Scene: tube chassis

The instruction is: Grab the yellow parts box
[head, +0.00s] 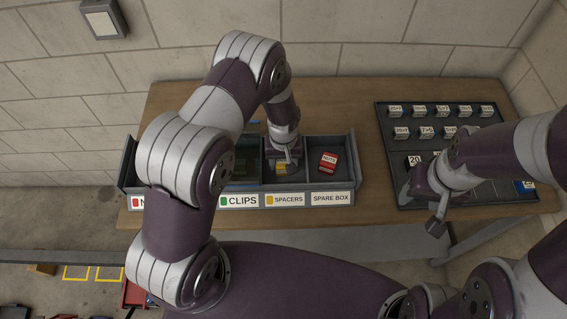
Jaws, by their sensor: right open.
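The yellow parts box (281,169) lies in the bin compartment labelled SPACERS, partly hidden by my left gripper. My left gripper (287,158) points down into that compartment, right at the yellow box. Its fingers are small and partly covered, so I cannot tell whether they are open or closed on the box. My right gripper (422,208) is open near the front left edge of the dark tray, far from the yellow box.
The grey divided bin (343,184) stands on the wooden table (339,97). A red box (328,162) lies in its SPARE BOX compartment. My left arm hides much of the left compartments. The dark tray (389,117) at right holds several labelled white blocks.

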